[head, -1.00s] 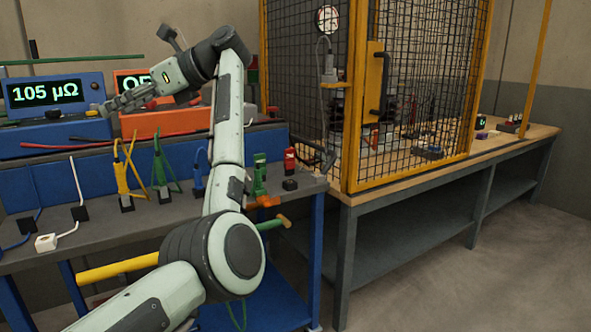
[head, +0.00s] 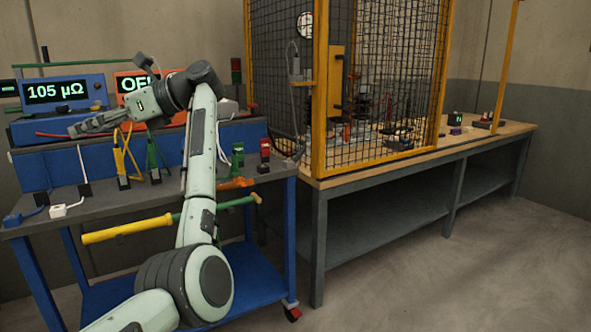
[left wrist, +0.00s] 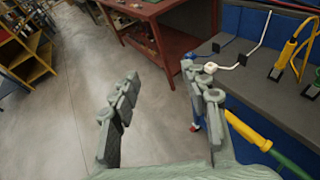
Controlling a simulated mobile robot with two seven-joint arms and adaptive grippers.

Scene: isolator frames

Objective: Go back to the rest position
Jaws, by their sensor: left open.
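My left gripper (head: 85,124) is at the end of my pale green arm, raised in front of the blue meter and the cart in the head view. Its fingers point left. In the left wrist view its two grey fingers (left wrist: 160,72) stand wide apart with nothing between them. It is open and empty. My right gripper is in no view.
A cart (head: 100,203) carries the blue meter (head: 65,92) reading 105 µΩ, plugs and cables. A yellow-and-green rod (head: 125,229) hangs along its side. A mesh cage (head: 385,80) stands on a wooden-topped bench (head: 480,138). The left wrist view shows open floor (left wrist: 65,115) and a red-brown table (left wrist: 150,12).

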